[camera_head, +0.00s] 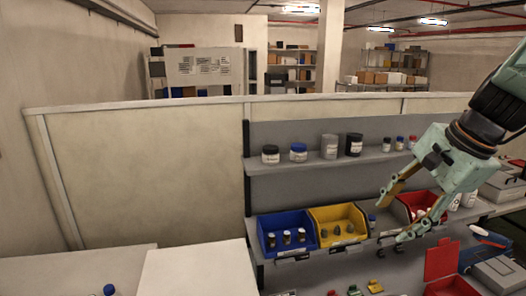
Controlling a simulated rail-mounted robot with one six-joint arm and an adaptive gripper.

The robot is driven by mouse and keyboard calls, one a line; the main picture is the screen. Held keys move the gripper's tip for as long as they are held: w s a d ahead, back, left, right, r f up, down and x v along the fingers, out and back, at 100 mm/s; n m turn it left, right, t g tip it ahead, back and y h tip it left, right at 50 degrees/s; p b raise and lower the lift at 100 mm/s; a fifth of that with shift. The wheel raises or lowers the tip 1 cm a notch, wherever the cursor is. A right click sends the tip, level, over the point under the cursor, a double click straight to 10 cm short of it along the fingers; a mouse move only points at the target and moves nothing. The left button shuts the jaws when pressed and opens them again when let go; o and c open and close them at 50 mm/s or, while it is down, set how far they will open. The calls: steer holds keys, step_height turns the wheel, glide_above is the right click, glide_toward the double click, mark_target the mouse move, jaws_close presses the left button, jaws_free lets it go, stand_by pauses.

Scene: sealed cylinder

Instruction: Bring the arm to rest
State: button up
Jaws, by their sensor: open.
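My gripper (392,220) is at the right of the view, on my arm coming in from the right edge. Its two fingers are spread apart and point down and left. No object shows between them. The gripper hangs in front of the shelf unit, near the yellow bin (352,213) and the red bin (407,205), and hides part of the red bin. I cannot tell if it touches anything.
A blue bin (266,239) with small dark bottles stands left of the yellow one. Jars, including a blue-lidded jar (298,153), stand on the upper shelf (270,168). A white worktop (195,272) at lower left is mostly bare. An open red box (441,258) lies lower right.

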steer(key=s+a+f+n+h+b, duration=0.1)
steer(key=s+a+n, duration=0.3)
steer(key=s, duration=0.5)
steer(key=s+a+f+n+h+b, duration=0.1)
steer(key=s+a+n+b, duration=0.2)
steer(key=s+n, duration=0.3)
steer(key=s+a+f+n+b, duration=0.1)
steer(key=s+a+n+b, duration=0.3)
steer(key=s, duration=0.9)
steer(key=shift+s+a+f+n+h, duration=0.3)
steer(key=shift+s+n+h, duration=0.1)
steer(key=shift+n, duration=0.3)
